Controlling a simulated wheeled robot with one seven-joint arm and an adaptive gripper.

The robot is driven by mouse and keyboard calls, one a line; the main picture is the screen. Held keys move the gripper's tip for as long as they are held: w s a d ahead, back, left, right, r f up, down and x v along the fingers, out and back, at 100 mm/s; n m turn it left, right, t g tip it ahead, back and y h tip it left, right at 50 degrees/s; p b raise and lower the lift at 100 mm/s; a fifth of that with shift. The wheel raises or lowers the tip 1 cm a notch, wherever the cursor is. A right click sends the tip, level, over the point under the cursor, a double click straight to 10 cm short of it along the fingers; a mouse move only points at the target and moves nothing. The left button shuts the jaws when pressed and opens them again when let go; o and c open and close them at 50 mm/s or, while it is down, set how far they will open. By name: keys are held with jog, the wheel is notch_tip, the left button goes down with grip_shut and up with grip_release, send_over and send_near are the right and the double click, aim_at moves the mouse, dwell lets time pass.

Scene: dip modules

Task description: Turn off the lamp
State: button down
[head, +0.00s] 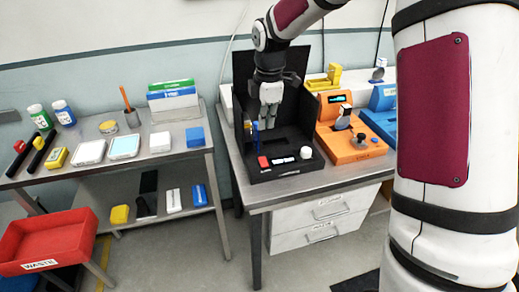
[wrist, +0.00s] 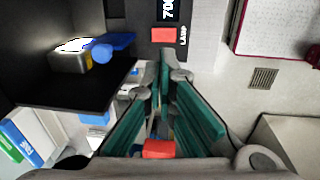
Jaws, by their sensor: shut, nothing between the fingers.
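The black instrument (head: 291,168) stands on the metal bench, with tall dark panels at its back and side. Its front has a red lamp switch (head: 263,162), a display and a white knob (head: 306,152). In the wrist view the red switch (wrist: 163,35) sits beside the word LAMP, with a display reading 700 next to it. My gripper (head: 266,124) is shut and empty, pointing down over the instrument, above and behind the switch. In the wrist view the fingertips (wrist: 165,58) appear just below the switch; whether they touch it cannot be told.
Inside the instrument is a small holder (wrist: 72,60) with a bright white top and a blue round part. An orange device (head: 350,148) stands close on the right, with a blue one (head: 383,118) beyond. A side table (head: 105,165) with several small items is left, above a red waste bin (head: 48,243).

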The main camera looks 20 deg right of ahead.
jog(key=p, duration=0.1)
send_near(263, 160)
jog(key=f, duration=0.5)
jog(key=shift+w+f, duration=0.2)
jog(key=shift+w, duration=0.1)
jog(key=shift+w+f+p, duration=0.15)
jog(key=shift+f+p, duration=0.15)
jog(key=shift+f, duration=0.45)
jog(key=shift+w+f+b, duration=0.2)
jog(key=shift+f+b, duration=0.2)
jog(key=shift+s, duration=0.1)
